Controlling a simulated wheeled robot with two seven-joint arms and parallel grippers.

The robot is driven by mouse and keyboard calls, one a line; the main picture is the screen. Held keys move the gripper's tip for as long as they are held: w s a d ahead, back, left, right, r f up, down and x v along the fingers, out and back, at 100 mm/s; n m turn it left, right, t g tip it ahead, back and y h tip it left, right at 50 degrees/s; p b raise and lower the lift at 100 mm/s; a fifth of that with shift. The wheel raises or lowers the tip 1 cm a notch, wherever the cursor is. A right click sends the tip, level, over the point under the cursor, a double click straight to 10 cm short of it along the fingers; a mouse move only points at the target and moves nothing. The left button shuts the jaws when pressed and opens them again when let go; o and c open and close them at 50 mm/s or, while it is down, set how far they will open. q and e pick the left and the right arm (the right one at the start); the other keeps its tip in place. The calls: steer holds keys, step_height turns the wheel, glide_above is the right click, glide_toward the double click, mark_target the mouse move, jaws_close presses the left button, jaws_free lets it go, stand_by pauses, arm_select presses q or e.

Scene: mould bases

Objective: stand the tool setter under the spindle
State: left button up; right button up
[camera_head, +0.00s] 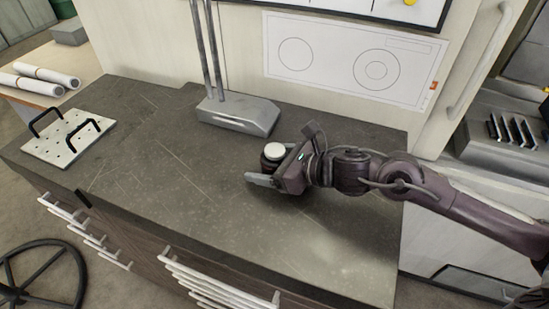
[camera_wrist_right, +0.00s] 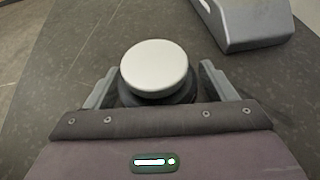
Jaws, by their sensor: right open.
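The tool setter (camera_head: 273,152), a dark round body with a white disc on top, stands upright on the dark worktop. In the right wrist view the tool setter (camera_wrist_right: 154,68) shows its white top between the two grey fingers. My right gripper (camera_head: 262,168) is open, low over the worktop, with a finger on either side of the tool setter. The wrist view shows a gap at the right finger; contact at the left one is unclear. The tool setter's lower part is mostly hidden by the gripper. No spindle can be made out. My left gripper is not in view.
A grey metal base with two upright rods (camera_head: 238,114) stands behind the tool setter, near the wall. A white perforated plate with black handles (camera_head: 66,140) lies at the left end. The worktop (camera_head: 150,150) between is clear. White drawer handles line its front.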

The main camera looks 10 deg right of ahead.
steer(key=c, duration=1.4)
steer(key=shift+w+r, duration=0.15)
jaws_close()
